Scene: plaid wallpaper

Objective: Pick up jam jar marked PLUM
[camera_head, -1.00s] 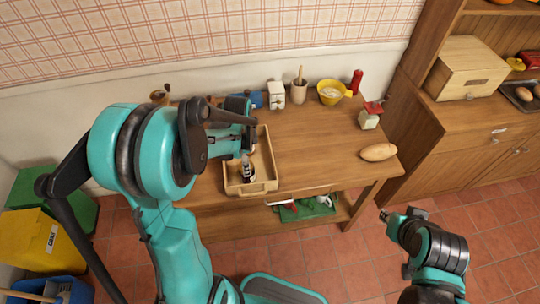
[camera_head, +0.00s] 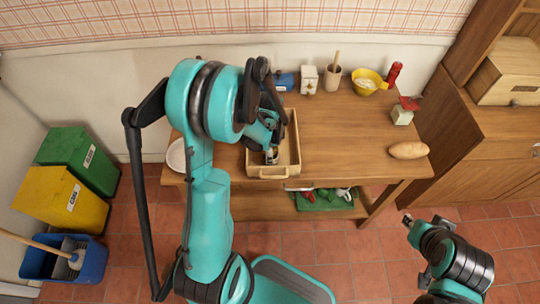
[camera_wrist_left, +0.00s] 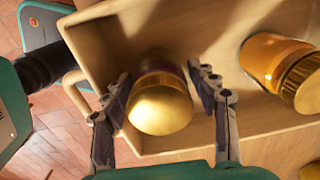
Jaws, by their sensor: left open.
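A wooden tray (camera_head: 294,135) stands on the table. In the left wrist view, a jar with a gold lid (camera_wrist_left: 160,105) and dark contents is inside the tray (camera_wrist_left: 235,130), between the spread fingers of my left gripper (camera_wrist_left: 165,88). A second jar (camera_wrist_left: 265,58), with amber contents and a gold lid, lies or leans to the right. No label can be read. In the head view my left gripper (camera_head: 270,148) reaches down into the tray and mostly hides the jars. My right gripper (camera_head: 408,219) is apart from the table at lower right; its jaws are too small to judge.
On the table are a blue item (camera_head: 285,81), a white box (camera_head: 309,79), a utensil cup (camera_head: 332,76), a yellow bowl (camera_head: 368,82), a red bottle (camera_head: 394,74), a red-topped jar (camera_head: 403,111) and a bread loaf (camera_head: 408,150). A white plate (camera_head: 177,156) is at the left edge.

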